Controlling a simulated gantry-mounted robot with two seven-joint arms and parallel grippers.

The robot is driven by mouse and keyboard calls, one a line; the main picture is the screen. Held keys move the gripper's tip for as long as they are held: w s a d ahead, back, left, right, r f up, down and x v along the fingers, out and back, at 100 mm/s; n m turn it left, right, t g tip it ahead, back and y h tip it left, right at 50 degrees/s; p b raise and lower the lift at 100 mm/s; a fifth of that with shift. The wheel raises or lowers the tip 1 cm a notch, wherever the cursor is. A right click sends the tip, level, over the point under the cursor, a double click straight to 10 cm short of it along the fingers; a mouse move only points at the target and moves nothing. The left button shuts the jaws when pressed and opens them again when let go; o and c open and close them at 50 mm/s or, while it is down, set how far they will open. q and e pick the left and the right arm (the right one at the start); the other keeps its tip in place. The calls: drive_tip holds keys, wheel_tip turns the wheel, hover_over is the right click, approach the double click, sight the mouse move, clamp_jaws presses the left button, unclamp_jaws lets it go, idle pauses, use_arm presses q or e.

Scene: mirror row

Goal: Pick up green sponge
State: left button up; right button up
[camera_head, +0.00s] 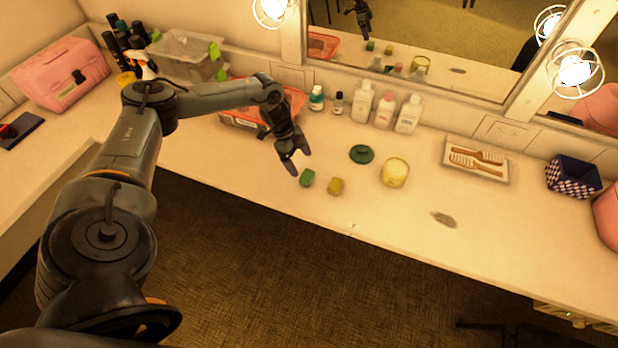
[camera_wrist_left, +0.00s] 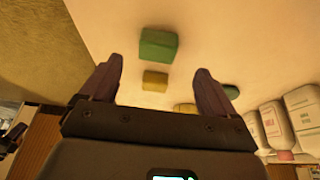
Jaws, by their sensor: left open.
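The green sponge (camera_head: 307,177) is a small block on the counter near its front edge. It also shows in the left wrist view (camera_wrist_left: 158,45), beyond my fingertips and between their lines. My left gripper (camera_head: 293,165) is open and empty, just above and to the left of the sponge in the head view. Its two dark fingers (camera_wrist_left: 155,75) stand apart in the wrist view. A yellow sponge (camera_head: 336,186) lies just right of the green one; it also shows in the wrist view (camera_wrist_left: 155,81).
A round dark green lid (camera_head: 361,154) and a yellow tub (camera_head: 395,172) stand to the right. Bottles (camera_head: 385,111) line the back by the mirror. A pink-red container (camera_head: 245,117) sits behind my left arm. A tray with brushes (camera_head: 476,160) lies farther right.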

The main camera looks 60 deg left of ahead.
sight(306, 174)
use_arm(q)
drive_tip(key=shift+p+x, duration=0.55)
drive_tip(key=shift+x, duration=2.65)
drive_tip(key=shift+s+d, duration=0.1)
drive_tip(key=shift+s, duration=0.05)
drive_tip(key=c, duration=1.1)
